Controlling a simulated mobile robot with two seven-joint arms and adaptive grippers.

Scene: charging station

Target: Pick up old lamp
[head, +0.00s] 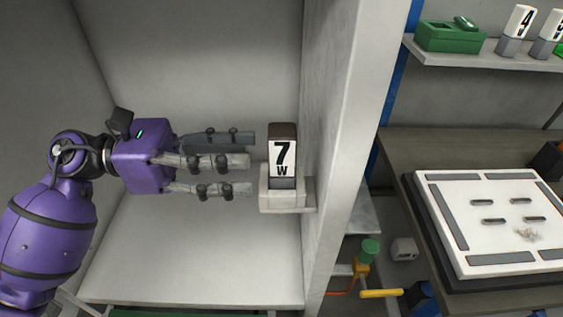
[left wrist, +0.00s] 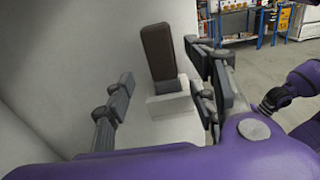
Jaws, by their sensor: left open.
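The old lamp (head: 283,156) is an upright block with a dark brown top and a white front marked "7 W". It stands in a white holder (head: 283,201) on the right wall of a pale recess. In the left wrist view the lamp (left wrist: 159,54) shows its dark brown back, between and beyond the fingers, with the white base (left wrist: 170,103) below it. My left gripper (head: 245,162) is open and empty, just left of the lamp, with its fingers pointing at it. A small gap shows between fingertips and lamp in the head view. My right gripper is not in view.
The recess wall's front edge (head: 355,130) stands right of the lamp. Beyond it are a dark bench with a white slotted panel (head: 470,263), and a shelf (head: 485,58) with a green box (head: 450,37) and numbered blocks (head: 517,28). The recess floor (head: 200,255) is clear.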

